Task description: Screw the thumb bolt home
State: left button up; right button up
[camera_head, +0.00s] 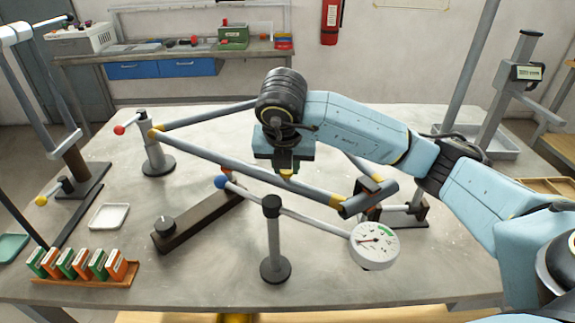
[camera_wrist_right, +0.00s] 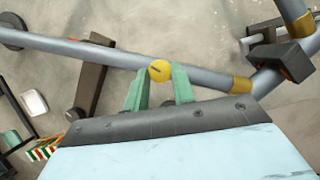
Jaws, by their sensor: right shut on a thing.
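The thumb bolt (camera_head: 287,176) has a round yellow head with a dark slot, seen in the right wrist view (camera_wrist_right: 159,70). It sits at the long grey frame tube (camera_head: 220,160). How deep it is seated cannot be told. My right gripper (camera_head: 286,169) points down over the tube from above. Its two green fingers (camera_wrist_right: 158,88) are on either side of the yellow head, shut on it. The tube ends at the right in a yellow collar and a corner joint (camera_head: 368,198). My left gripper is in neither view.
A dial gauge (camera_head: 375,246) and a dark-topped post (camera_head: 273,240) stand in front of the tube. A dark bar with a knob (camera_head: 190,222) lies to the left. A rack of orange and green boxes (camera_head: 80,268) and a white tray (camera_head: 109,216) are at the left.

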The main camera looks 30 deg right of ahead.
jog(key=shift+w+r+m+g+h+p, duration=0.15)
jog(key=shift+m+p, duration=0.15)
jog(key=shift+m, duration=0.25)
jog(key=shift+r+m+g+h+p, duration=0.15)
jog(key=shift+m+p, duration=0.1)
jog(key=shift+m, duration=0.3)
jog(key=shift+a+f+m+p, duration=0.1)
jog(key=shift+m+p, duration=0.25)
jog(key=shift+m, duration=0.45)
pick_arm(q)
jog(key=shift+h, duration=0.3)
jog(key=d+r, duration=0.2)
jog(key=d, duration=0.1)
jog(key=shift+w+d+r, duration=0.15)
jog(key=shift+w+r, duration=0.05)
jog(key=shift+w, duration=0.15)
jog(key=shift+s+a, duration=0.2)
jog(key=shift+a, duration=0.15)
pick_arm(e)
jog(key=o, duration=1)
jog(key=shift+f, duration=0.15)
